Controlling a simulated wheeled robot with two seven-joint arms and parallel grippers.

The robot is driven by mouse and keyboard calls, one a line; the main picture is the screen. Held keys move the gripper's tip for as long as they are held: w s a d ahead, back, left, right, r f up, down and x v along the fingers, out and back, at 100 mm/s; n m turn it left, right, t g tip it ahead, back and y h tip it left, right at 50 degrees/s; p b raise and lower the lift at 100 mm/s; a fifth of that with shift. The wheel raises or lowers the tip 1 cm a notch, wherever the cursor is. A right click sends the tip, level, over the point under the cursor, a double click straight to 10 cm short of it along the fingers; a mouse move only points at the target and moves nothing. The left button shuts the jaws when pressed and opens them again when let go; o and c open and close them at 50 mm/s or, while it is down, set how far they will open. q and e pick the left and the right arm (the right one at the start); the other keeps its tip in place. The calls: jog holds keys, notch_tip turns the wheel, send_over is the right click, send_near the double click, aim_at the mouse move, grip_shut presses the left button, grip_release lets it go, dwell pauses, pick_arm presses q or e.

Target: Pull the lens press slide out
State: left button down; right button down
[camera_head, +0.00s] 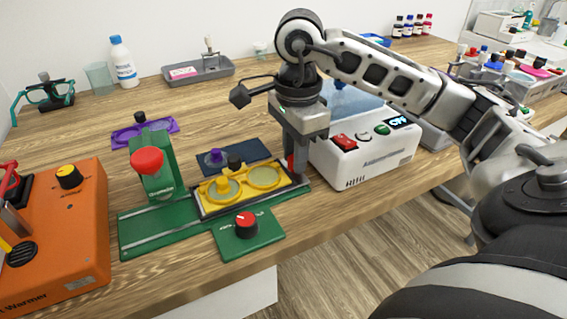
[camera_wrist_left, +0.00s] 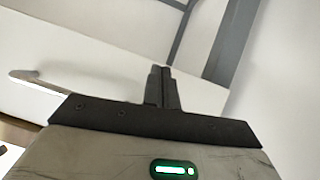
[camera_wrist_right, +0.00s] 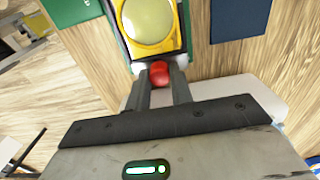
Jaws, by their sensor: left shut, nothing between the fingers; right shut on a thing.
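The green lens press (camera_head: 158,172) with a red knob on top stands on a long green base (camera_head: 150,232) with rails. Its slide (camera_head: 206,211) is a dark-rimmed tray at the right part of the base, clear of the press head, and carries a yellow lens frame (camera_head: 262,178). My right gripper (camera_head: 296,166) points down at the slide's right end. In the right wrist view it is shut on the slide's red knob (camera_wrist_right: 160,74). My left gripper (camera_wrist_left: 160,72) shows only in the left wrist view, shut and empty, away from the press.
A white device (camera_head: 375,152) with a display stands just right of my right gripper. An orange warmer (camera_head: 75,240) is at the left. A dark blue mat (camera_head: 250,150) lies behind the slide, and a green box with a red dial (camera_head: 248,240) is in front. The table's front edge is close.

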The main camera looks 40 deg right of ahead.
jog(key=shift+d, duration=0.15)
jog(key=c, duration=1.2)
grip_release()
jog(key=shift+d, duration=0.15)
jog(key=shift+c, duration=0.2)
pick_arm(q)
jog(key=shift+r, duration=0.1)
pick_arm(e)
jog(key=shift+r, duration=0.15)
pick_arm(q)
jog(key=p, duration=0.2)
jog(key=r+p, duration=0.1)
jog(key=p, duration=0.2)
jog(key=a+r+p, duration=0.1)
jog(key=p, duration=0.1)
jog(key=shift+s+r+m+g+y, duration=0.25)
jog(key=shift+s+m+g+y, duration=0.05)
jog(key=shift+m+g+y, duration=0.1)
pick_arm(e)
notch_tip(320, 180, up, 16)
jog(key=shift+f, duration=0.2)
